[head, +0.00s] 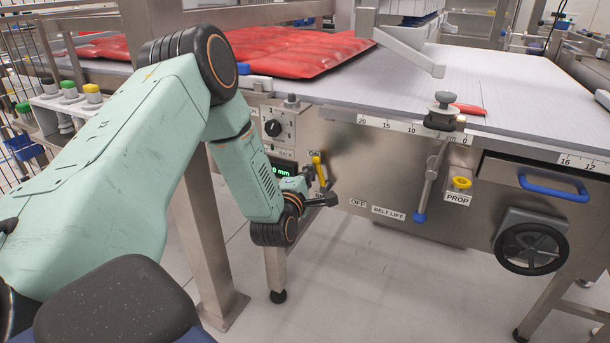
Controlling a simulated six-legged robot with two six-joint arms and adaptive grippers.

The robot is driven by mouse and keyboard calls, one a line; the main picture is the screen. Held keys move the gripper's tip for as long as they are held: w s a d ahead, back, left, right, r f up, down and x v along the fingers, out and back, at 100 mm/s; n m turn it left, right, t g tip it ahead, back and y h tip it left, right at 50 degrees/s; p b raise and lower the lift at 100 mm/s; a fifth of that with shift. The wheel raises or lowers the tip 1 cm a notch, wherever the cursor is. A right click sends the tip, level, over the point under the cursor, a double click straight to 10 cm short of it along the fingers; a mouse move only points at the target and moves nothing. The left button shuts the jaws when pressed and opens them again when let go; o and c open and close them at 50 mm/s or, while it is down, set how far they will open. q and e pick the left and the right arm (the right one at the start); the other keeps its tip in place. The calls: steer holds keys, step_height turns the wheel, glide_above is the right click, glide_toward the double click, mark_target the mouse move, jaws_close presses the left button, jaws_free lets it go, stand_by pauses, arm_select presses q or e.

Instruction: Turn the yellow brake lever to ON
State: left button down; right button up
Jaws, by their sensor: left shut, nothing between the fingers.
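My left gripper (331,200) is shut and empty, just below the lever's lower end. I cannot tell whether it touches the lever. My arm comes in from the left and hides part of the panel. My right gripper is not in view.
Right are a blue-tipped BELT LIFT lever (420,217), a yellow PROP knob (461,183) and a black handwheel (530,248). Red packs (290,52) lie on the belt above.

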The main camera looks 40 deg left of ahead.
arm_select(q)
steer(key=shift+w+d+r+m, duration=0.15)
steer(key=shift+d+r+m, duration=0.2)
steer(key=shift+d+m, duration=0.5)
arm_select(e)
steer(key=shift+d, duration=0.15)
arm_select(q)
steer(key=shift+a, duration=0.15)
